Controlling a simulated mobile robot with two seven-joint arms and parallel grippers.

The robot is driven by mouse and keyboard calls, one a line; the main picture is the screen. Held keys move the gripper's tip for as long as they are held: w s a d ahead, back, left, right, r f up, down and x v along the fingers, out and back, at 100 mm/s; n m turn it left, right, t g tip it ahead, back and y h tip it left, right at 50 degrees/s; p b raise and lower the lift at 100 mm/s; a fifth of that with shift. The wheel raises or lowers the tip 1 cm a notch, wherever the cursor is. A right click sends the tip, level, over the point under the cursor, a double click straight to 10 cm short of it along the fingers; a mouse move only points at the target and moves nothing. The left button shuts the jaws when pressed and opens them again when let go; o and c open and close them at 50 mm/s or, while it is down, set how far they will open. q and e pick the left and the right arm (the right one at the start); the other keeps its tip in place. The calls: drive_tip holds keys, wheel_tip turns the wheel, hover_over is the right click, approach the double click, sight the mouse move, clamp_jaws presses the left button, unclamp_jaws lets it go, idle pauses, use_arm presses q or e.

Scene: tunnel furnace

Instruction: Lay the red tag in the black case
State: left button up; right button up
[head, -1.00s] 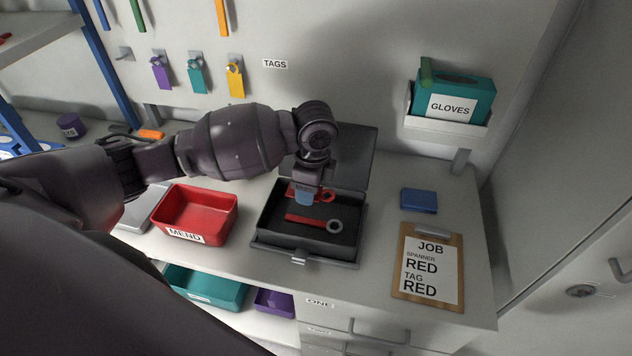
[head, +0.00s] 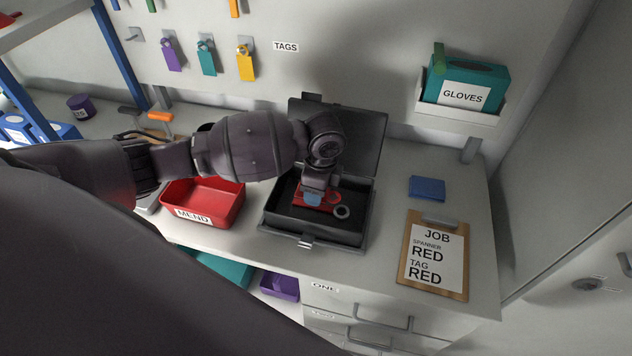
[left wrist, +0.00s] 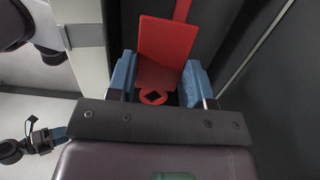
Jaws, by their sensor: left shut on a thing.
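The black case (head: 312,240) stands open on the bench, its lid tilted up at the back. My left gripper (head: 313,200) is inside the case, pointing down, shut on the red tag (head: 300,195). In the left wrist view the red tag (left wrist: 166,45) sits with its holed end between the blue fingertips (left wrist: 160,85). A spanner with a grey ring end (head: 342,212) lies in the case close by; its red handle (left wrist: 182,10) also shows in the left wrist view. The gripper hides part of both. I cannot tell whether the tag touches the case floor.
A red MEND tray (head: 190,214) stands left of the case. A blue block (head: 427,188) and a JOB clipboard (head: 435,258), reading spanner red, tag red, lie to the right. Purple, teal and yellow tags (head: 246,62) hang on the wall. A glove box (head: 466,85) is on a wall shelf.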

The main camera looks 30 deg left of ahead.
use_arm(q)
drive_tip(key=b, duration=0.1)
hover_over(314, 217)
drive_tip(key=shift+w+d+f, duration=0.1)
drive_tip(key=shift+w+f, duration=0.05)
drive_tip(key=shift+f, duration=1)
drive_tip(key=shift+w+f, duration=0.15)
drive_tip(key=shift+f, duration=0.95)
drive_tip(key=shift+f+b, duration=0.55)
drive_tip(key=shift+f, duration=0.95)
drive_tip(key=shift+s+f, duration=0.1)
drive_tip(key=shift+f, duration=0.15)
use_arm(e)
drive_tip(key=shift+w+f, duration=0.4)
drive_tip(key=shift+f, duration=0.05)
use_arm(q)
drive_tip(key=shift+s+f, duration=0.1)
